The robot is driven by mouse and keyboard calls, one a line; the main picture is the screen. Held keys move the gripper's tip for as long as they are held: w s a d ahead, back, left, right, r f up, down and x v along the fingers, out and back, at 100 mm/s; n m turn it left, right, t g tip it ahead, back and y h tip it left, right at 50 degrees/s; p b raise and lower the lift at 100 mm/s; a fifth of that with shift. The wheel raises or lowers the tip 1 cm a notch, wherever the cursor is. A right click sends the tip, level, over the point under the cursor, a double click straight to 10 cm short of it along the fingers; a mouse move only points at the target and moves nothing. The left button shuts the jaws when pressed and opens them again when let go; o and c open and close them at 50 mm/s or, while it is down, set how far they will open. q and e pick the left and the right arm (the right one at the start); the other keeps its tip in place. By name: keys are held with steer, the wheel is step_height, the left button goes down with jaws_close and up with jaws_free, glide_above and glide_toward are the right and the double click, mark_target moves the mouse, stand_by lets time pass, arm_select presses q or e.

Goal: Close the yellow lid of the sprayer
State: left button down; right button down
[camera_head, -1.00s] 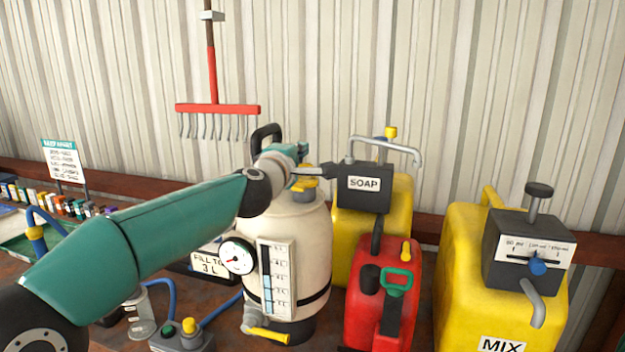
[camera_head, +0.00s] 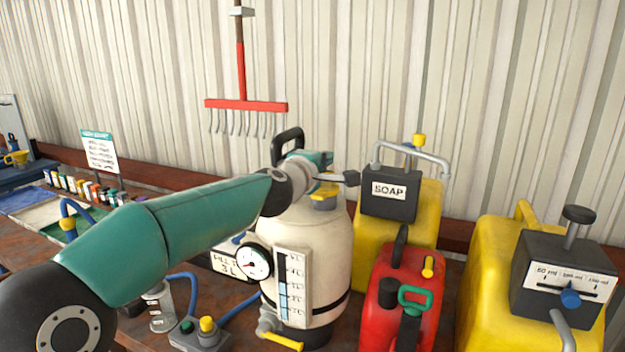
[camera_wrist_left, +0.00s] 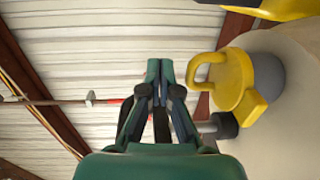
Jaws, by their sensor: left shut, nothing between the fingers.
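The sprayer (camera_head: 318,240) is a cream tank with a gauge and a level scale, standing upright on the bench. Its yellow lid (camera_head: 325,194) is at the tank's top, partly hidden by my left gripper. In the left wrist view the lid (camera_wrist_left: 234,82) is a round yellow cap with a loop handle, to the right of the fingers. I cannot tell whether it is fully seated. My left gripper (camera_head: 325,160) is above and close by the lid; its fingertips (camera_wrist_left: 160,68) are together and empty. My right gripper is in neither view.
A yellow SOAP container (camera_head: 390,215) and a red can (camera_head: 400,290) stand right of the sprayer. A yellow dosing container (camera_head: 490,270) is farther right. A black handle (camera_head: 287,145) rises behind my gripper. A red rake (camera_head: 245,105) hangs on the wall.

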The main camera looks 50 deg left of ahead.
arm_select(q)
steer(key=shift+w+f, duration=0.1)
steer(key=shift+w, duration=0.05)
steer(key=shift+d, duration=0.1)
stand_by(0.3)
steer(key=shift+w, duration=0.1)
